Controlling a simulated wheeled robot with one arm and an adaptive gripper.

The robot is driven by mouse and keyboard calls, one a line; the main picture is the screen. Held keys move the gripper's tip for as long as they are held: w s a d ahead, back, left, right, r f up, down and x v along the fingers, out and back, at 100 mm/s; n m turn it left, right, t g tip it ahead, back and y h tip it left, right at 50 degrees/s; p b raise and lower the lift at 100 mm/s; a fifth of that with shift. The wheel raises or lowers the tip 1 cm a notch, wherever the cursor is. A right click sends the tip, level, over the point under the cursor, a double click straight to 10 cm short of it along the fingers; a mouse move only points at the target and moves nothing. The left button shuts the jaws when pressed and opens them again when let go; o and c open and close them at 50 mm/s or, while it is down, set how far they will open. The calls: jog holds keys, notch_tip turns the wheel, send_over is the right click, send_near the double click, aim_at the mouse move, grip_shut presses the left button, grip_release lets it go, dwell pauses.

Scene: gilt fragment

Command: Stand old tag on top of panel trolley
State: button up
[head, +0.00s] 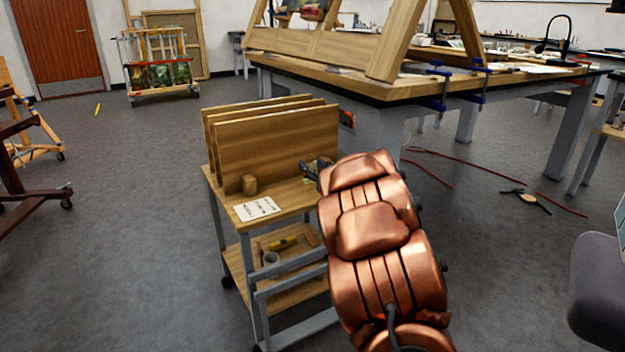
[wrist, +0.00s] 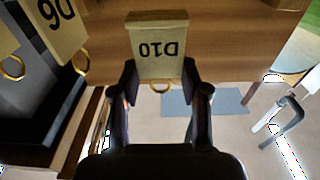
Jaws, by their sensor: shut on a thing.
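The panel trolley (head: 285,205) has a wooden top, grey legs and a lower shelf. My gripper (head: 313,172) is at the right side of its top, partly hidden behind my copper-coloured arm. In the wrist view my gripper (wrist: 160,95) is shut on a pale wooden tag (wrist: 158,48) marked D10, lettering upside down, with a brass ring by the fingers. A second pale tag (wrist: 58,22), marked with digits and with its own ring, is at the upper left. I cannot tell which is the old tag, or whether the held tag touches the trolley.
Several wooden panels (head: 277,140) stand upright at the back of the trolley top. A large workbench (head: 400,90) stands behind.

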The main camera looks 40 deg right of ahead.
jog(key=shift+w+d, duration=0.1)
jog(key=shift+w, duration=0.15)
jog(key=shift+s+f+b, duration=0.1)
jog(key=shift+f+b, duration=1)
jog(key=shift+f, duration=0.65)
jog(key=shift+f, duration=0.1)
jog(key=o, duration=1.1)
jog(key=shift+s, duration=0.4)
jog(key=s+a+p, duration=0.1)
jog(key=s+p, duration=0.3)
jog(key=s, duration=0.7)
jog(key=shift+f, duration=0.35)
